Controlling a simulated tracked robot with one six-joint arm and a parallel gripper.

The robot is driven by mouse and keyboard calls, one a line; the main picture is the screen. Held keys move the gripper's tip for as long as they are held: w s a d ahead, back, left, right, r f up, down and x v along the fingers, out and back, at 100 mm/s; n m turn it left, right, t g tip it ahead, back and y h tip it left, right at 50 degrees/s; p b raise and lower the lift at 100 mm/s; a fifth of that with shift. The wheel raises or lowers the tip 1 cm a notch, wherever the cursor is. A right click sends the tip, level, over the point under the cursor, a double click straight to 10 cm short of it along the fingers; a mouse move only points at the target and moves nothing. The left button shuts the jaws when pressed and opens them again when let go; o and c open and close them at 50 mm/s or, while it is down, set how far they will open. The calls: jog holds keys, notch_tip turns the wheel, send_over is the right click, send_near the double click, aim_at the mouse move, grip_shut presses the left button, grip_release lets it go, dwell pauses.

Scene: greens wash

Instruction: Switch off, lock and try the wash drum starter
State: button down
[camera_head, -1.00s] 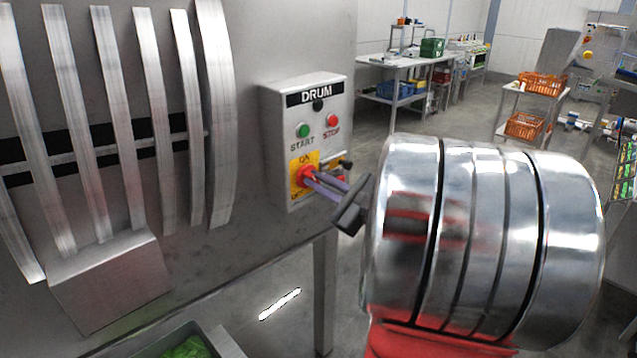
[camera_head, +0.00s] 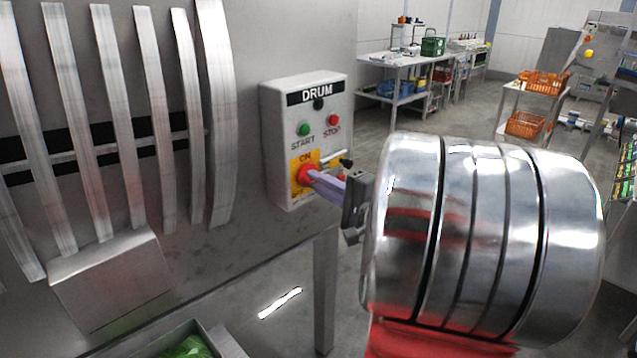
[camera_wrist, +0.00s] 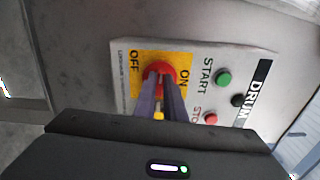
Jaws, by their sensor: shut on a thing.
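The DRUM starter (camera_head: 317,93) is a pale grey box on the machine's metal side. Its yellow plate reads ON at the top and OFF below, with a red rotary handle (camera_head: 303,173) in the middle. My gripper (camera_head: 310,177) is shut on the handle, its purple-grey fingers reaching in from the right. In the wrist view my gripper (camera_wrist: 160,84) has a finger on each side of the red handle (camera_wrist: 158,68), which lies between OFF and ON lettering. The handle's exact angle is hard to tell. The green START button (camera_head: 303,130) and red STOP button (camera_head: 333,120) are clear above.
A dark-tipped peg (camera_head: 346,162) and a small red thing (camera_head: 341,178) are right of the handle, partly hidden. Curved metal slats (camera_head: 145,110) are on the left. A table (camera_head: 400,62) and orange crates (camera_head: 527,124) stand behind, with open floor between.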

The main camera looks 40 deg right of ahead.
jog(key=shift+a+f+n, duration=0.15)
jog(key=shift+f+n, duration=0.05)
jog(key=shift+n, duration=0.3)
jog(key=c, duration=1.8)
grip_release()
jog(key=shift+r, duration=0.1)
jog(key=shift+s, duration=0.15)
jog(key=s, duration=1.3)
jog(key=shift+s+d, duration=0.25)
jog(key=shift+s, duration=0.05)
